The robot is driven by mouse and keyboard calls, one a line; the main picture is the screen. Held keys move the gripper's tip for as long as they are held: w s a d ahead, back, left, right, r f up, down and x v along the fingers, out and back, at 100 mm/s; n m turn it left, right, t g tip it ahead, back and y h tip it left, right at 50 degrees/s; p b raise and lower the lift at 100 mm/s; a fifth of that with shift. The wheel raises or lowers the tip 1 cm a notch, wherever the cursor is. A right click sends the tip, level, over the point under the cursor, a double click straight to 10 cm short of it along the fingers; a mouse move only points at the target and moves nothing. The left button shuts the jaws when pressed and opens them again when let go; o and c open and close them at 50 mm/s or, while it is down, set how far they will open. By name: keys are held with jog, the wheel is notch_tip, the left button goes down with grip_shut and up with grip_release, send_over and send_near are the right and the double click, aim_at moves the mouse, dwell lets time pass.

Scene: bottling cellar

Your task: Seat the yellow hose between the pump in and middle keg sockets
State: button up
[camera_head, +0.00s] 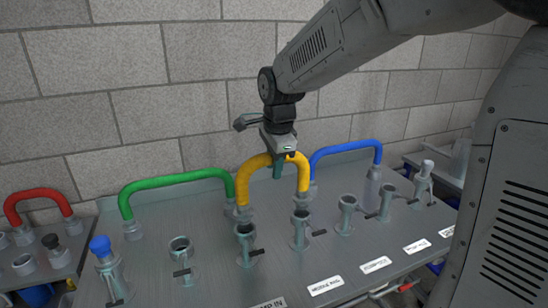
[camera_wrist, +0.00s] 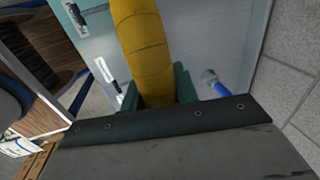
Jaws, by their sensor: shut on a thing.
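The yellow hose (camera_head: 245,178) is a stiff arch with its two ends pointing down. My gripper (camera_head: 278,166) is shut on the top of the arch; the wrist view also shows the hose (camera_wrist: 138,45) between the green fingers (camera_wrist: 158,92). The hose's left end shows just above or behind an upright grey socket (camera_head: 245,236), its right end above or behind another socket (camera_head: 300,221). Neither end looks inserted, but depth is hard to judge. A label reading "PUMP IN" (camera_head: 268,303) is cut by the lower edge; the "MIDDLE KEG" label (camera_head: 325,285) is right of it.
A green hose (camera_head: 178,181) arches left of the yellow one, a blue hose (camera_head: 345,147) right of it. A red hose (camera_head: 38,193) is at far left. A blue-capped socket (camera_head: 101,246) and several open sockets stand along the metal bench (camera_head: 210,285). A brick wall rises behind.

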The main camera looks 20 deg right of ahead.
jog(key=shift+f, duration=2.45)
jog(key=o, duration=1)
jog(key=shift+o, duration=0.2)
